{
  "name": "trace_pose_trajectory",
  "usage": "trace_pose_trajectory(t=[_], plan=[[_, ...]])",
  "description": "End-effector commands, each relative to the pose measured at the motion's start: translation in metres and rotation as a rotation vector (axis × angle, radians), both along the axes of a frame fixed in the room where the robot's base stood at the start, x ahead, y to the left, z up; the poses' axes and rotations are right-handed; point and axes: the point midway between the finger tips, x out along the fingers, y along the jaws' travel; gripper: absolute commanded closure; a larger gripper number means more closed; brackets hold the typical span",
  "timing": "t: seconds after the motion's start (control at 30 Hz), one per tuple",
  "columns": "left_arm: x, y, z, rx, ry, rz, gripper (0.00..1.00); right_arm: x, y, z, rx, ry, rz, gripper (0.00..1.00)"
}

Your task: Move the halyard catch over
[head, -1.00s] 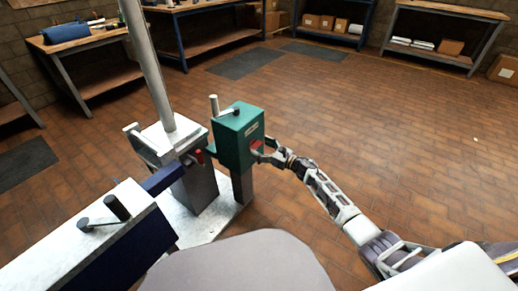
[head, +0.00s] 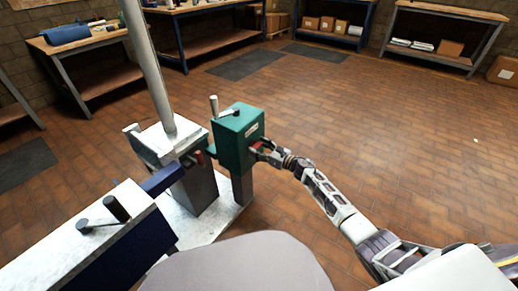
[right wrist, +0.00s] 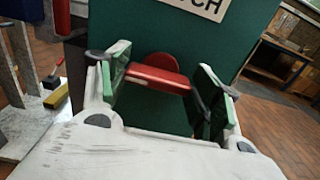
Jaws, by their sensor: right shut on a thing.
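The halyard catch is a green box (head: 237,135) on a post beside the mast, with a crank handle on top and a pale label on its front. A red lever (right wrist: 158,77) sticks out of its green front face, below the label ending in "CH" in the right wrist view. My right gripper (head: 264,151) is at this face, with its fingers (right wrist: 163,92) on either side of the red lever, shut on it. The lever is partly hidden by the gripper in the head view. My left gripper is not in view.
The pale mast (head: 150,70) rises from a block left of the green box, on a light base plate (head: 215,222). A dark blue beam with a crank (head: 105,220) lies front left. Workbenches (head: 205,42) line the back. The floor to the right is clear.

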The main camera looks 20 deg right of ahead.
Motion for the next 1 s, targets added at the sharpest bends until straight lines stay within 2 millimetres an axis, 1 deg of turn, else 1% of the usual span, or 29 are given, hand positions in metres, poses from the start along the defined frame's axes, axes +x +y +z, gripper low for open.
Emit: trace_pose_trajectory(t=[0.27, 0.47, 0.83, 1.0], plan=[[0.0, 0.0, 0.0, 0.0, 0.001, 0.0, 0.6, 0.0, 0.0, 0.0, 0.024, 0.019, 0.0, 0.6], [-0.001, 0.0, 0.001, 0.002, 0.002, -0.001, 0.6, 0.0, -0.001, 0.0, 0.085, 0.068, 0.0, 0.6], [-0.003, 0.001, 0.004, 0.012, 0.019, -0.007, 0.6, 0.001, -0.001, 0.0, 0.303, 0.238, 0.0, 0.6], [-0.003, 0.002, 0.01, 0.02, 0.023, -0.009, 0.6, 0.001, -0.002, 0.0, 0.426, 0.333, -0.001, 0.6]])
